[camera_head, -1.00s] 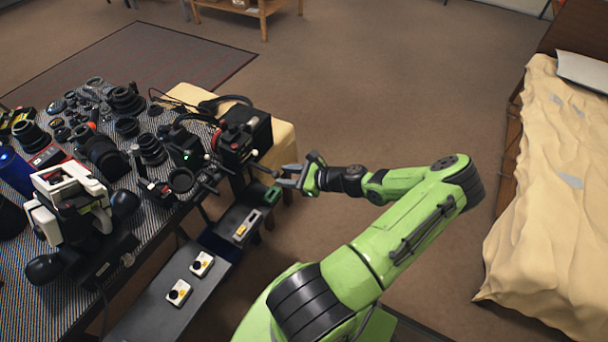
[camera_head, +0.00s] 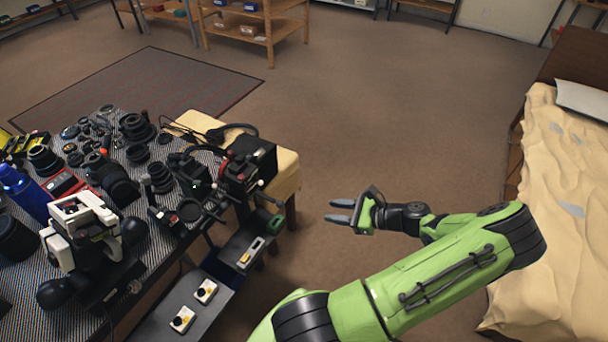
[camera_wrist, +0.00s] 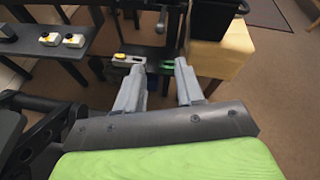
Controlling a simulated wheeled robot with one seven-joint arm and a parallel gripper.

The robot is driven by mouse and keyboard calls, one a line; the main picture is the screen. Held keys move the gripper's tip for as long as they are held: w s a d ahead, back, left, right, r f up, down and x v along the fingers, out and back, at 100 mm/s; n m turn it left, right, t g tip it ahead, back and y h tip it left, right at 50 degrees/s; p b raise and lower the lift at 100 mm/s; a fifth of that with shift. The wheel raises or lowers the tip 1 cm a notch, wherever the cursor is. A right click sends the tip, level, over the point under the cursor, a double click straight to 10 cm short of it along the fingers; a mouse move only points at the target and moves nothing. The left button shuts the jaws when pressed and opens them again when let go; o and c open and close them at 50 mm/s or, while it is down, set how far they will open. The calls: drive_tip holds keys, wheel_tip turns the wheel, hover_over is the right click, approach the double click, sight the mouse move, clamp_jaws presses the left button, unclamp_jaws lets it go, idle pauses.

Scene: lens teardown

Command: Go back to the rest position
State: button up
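My gripper (camera_head: 343,210) is at the end of my green arm, over open floor to the right of the table in the head view. Its two grey fingers are apart with nothing between them, and they point left toward the table. In the wrist view my gripper (camera_wrist: 158,80) also shows its fingers spread and empty. Beyond the fingertips are a grey box with a yellow button (camera_wrist: 128,60) and a green piece (camera_wrist: 166,64) on a dark shelf. The gripper touches nothing that I can see.
The table (camera_head: 22,318) at left is crowded with lenses and a white device (camera_head: 85,230). A low dark shelf (camera_head: 222,272) with button boxes (camera_head: 205,291) runs along its side. A bed (camera_head: 560,240) stands at right. Brown floor (camera_head: 400,120) is clear between.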

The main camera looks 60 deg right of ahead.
drive_tip(key=w+a+r+n+g+p, duration=0.1)
drive_tip(key=w+a+r+n+g, duration=0.5)
drive_tip(key=a+r+n, duration=0.25)
drive_tip(key=w+a+r+n+g+p, duration=0.2)
drive_tip(key=w+a+r+n+g, duration=0.45)
drive_tip(key=a+n, duration=0.3)
drive_tip(key=s+a+r+n+t+h+p, duration=0.1)
drive_tip(key=s+a+r+n+t, duration=0.1)
drive_tip(key=s+a+r+n, duration=0.2)
drive_tip(key=s+a+r+n+t+p, duration=0.1)
drive_tip(key=s+a+r+n, duration=0.3)
drive_tip(key=a+r+n, duration=0.6)
drive_tip(key=shift+s+a+r+t+h, duration=0.35)
drive_tip(key=shift+a+r+t, duration=0.25)
drive_tip(key=shift+r+t, duration=0.25)
drive_tip(key=shift+w, duration=0.1)
